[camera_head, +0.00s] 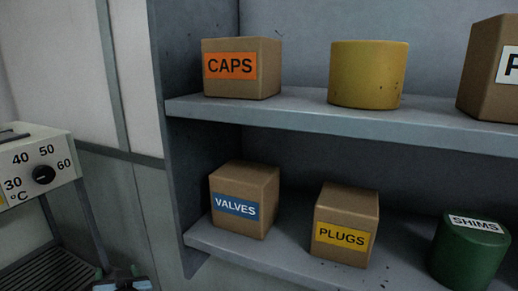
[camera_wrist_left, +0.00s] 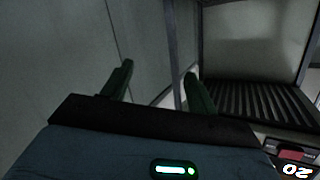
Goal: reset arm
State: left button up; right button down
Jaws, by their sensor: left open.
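My left gripper (camera_head: 118,272) shows only in part at the bottom left edge of the head view, low and to the left of the shelf unit. In the left wrist view my left gripper (camera_wrist_left: 160,82) has its two green fingers spread apart, with nothing between them. A plain grey wall lies beyond the fingers there. My right gripper is in neither view.
A grey shelf unit (camera_head: 305,112) holds a CAPS box (camera_head: 260,82), yellow cylinder (camera_head: 368,75), VALVES box (camera_head: 262,190), PLUGS box (camera_head: 346,202) and green SHIMS can (camera_head: 470,255). A dial machine (camera_head: 42,150) stands left, with a ribbed dark surface (camera_wrist_left: 262,102) beside my gripper.

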pick_arm(q)
jog(key=s+d+f+m+h+p, duration=0.1)
jog(key=s+d+f+m+h, duration=0.25)
jog(key=s+f, duration=0.55)
jog(key=s+d+f+g+h, duration=0.1)
jog(key=s+d+f+h, duration=0.1)
jog(key=s+f, duration=0.3)
jog(key=s+d+f+m+g+h+p, duration=0.1)
jog(key=s+d+f+h, duration=0.2)
jog(key=s, duration=1.1)
jog(key=s+d+f+m+g+h+p, duration=0.1)
jog(key=s+d+f+h, duration=0.2)
jog(key=s+f, duration=0.4)
jog(key=s+d, duration=0.1)
jog(key=s, duration=0.2)
jog(key=shift+d+f, duration=0.3)
jog(key=shift+d, duration=0.05)
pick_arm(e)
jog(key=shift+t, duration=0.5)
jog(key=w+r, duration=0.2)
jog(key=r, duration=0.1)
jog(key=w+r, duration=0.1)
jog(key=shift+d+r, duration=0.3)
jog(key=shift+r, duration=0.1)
